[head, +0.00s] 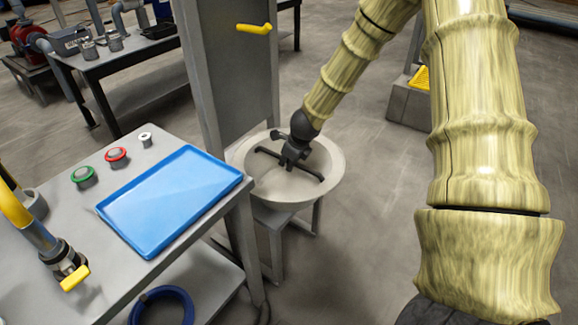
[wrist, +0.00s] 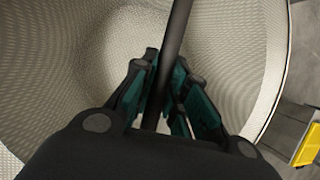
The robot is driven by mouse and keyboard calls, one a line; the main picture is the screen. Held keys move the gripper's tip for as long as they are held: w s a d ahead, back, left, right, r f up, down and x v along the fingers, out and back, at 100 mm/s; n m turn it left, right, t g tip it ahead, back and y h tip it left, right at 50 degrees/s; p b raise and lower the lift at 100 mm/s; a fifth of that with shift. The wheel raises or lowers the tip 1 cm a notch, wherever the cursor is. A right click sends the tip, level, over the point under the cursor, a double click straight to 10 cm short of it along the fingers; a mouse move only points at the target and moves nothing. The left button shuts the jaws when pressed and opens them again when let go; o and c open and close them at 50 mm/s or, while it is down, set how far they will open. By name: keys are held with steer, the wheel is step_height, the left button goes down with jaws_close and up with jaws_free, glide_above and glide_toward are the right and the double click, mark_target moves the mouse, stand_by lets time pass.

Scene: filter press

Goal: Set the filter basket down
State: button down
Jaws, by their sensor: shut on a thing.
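The filter basket (head: 333,188) is a wide, pale, round bowl with a mesh-like inner wall and a dark bar handle (head: 310,174) across its mouth. It sits upright at a low grey stand (head: 276,222); I cannot tell whether it touches the stand. My gripper (head: 290,165) is over the basket's mouth, shut on the handle. In the wrist view, the dark handle (wrist: 178,40) passes between the teal-padded fingers (wrist: 165,92), and the basket's mesh interior (wrist: 75,70) surrounds them. The basket's underside is hidden.
A grey bench (head: 95,230) with a blue tray (head: 170,200), buttons and a yellow-handled valve (head: 70,275) stands at the left. A tall grey panel cabinet (head: 235,85) rises behind the basket. A grey block (head: 410,103) with a yellow top lies at right. Floor right of the basket is clear.

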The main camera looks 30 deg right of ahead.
steer(key=shift+f, duration=0.3)
steer(key=c, duration=1.4)
jaws_free()
steer(key=shift+c, duration=0.2)
steer(key=shift+s+r, duration=0.1)
steer(key=shift+r, duration=0.35)
steer(key=p+v, duration=0.4)
steer(key=v, duration=0.7)
steer(key=shift+s+r, duration=0.2)
steer(key=shift+r, duration=0.05)
